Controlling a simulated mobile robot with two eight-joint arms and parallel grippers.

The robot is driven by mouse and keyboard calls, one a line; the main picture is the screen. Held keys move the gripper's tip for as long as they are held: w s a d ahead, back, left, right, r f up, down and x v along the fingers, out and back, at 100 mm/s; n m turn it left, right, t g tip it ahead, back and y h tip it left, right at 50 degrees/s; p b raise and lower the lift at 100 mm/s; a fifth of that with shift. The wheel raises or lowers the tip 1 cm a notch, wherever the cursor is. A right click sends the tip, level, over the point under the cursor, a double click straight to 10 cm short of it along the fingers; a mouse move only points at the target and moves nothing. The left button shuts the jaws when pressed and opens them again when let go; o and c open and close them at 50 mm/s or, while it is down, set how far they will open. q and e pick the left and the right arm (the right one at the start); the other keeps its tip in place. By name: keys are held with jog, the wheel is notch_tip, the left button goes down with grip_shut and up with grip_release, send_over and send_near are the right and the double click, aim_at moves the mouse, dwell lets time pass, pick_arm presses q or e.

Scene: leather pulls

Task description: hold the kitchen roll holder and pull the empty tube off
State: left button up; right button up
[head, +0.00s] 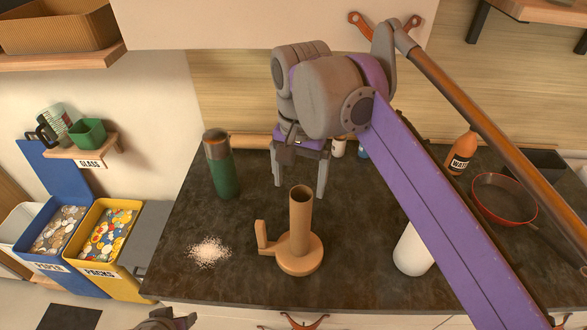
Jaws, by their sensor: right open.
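The kitchen roll holder (299,264) stands upright on the dark counter, with a round wooden base and a short upright arm at its left. The brown empty tube (300,212) stands on it, its open top facing up. My right gripper (299,190) points down with its two grey fingers spread, empty, behind and above the tube's top. It does not appear to touch the tube.
A green bottle (222,170) stands back left, and a pile of pale crumbs (209,252) lies left of the holder. A red pan (503,200) and an orange bottle (461,153) are farther right.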

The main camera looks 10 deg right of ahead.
aim_at(300, 216)
jog(key=shift+f, duration=0.35)
jog(key=f, duration=0.2)
jog(key=s+f, duration=0.1)
jog(key=shift+s+d+f, duration=0.1)
jog(key=shift+s+f, duration=0.05)
jog(key=shift+f, duration=0.2)
pick_arm(q)
jog(key=shift+s+d+f+b, duration=0.1)
jog(key=shift+s+f+b, duration=0.3)
jog(key=shift+s+f, duration=0.15)
pick_arm(e)
jog(key=shift+w+f, duration=0.15)
jog(key=shift+f, duration=1.4)
jog(key=shift+w+f, duration=0.1)
jog(key=shift+f, duration=1.4)
